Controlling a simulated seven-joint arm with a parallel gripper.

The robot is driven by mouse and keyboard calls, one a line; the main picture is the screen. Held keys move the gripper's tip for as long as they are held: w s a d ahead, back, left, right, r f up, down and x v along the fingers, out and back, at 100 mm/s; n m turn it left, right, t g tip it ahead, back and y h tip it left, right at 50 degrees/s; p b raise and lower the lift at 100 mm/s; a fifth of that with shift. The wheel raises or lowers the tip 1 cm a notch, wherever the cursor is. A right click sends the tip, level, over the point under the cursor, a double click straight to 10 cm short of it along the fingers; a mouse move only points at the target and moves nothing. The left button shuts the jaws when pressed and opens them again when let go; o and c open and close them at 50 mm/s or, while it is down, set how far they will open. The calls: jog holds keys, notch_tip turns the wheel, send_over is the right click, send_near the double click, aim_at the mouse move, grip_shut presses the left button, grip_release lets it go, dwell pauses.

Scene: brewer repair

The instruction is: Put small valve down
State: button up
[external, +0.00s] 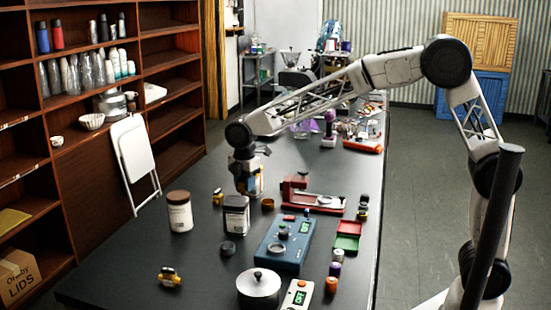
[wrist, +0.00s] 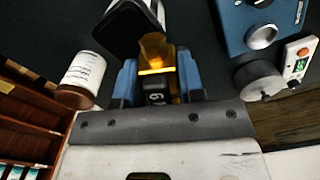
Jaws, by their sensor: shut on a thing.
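My gripper (external: 249,186) is low over the table, just behind the dark jar in the external view. In the wrist view its blue fingers (wrist: 157,76) are shut on the small valve (wrist: 152,50), a yellow-orange piece with a dark body marked with white characters. Whether the valve touches the table or the jar cannot be told. Another yellow and dark valve-like piece (external: 170,277) lies near the table's front left. A small yellow piece (external: 217,197) stands left of my gripper.
The dark jar (external: 236,217) is close to my gripper. A white canister (external: 180,212) stands to the left, and a blue device (external: 286,246), red tray and round scale-like pot (external: 258,288) to the right and front. Bare table (external: 130,265) shows at front left.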

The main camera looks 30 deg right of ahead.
jog(key=w+d+m, duration=0.4)
jog(key=w+d, duration=0.7)
jog(key=d, duration=0.1)
jog(key=w+d+m, duration=0.3)
jog(key=w+d, duration=0.2)
jog(key=d, duration=0.9)
jog(key=w+d+m, duration=0.4)
jog(key=w+d, duration=0.1)
jog(key=d, duration=0.9)
jog(key=w+d+m, duration=0.3)
jog(key=w+d, duration=0.2)
jog(key=d, duration=0.8)
jog(key=f, duration=1.1)
jog(key=shift+s, duration=0.25)
jog(key=shift+w, duration=0.1)
send_over(308, 163)
jog(key=shift+a+f, duration=0.1)
jog(key=shift+f, duration=0.6)
jog(key=shift+f, duration=1.8)
jog(key=shift+f, duration=0.15)
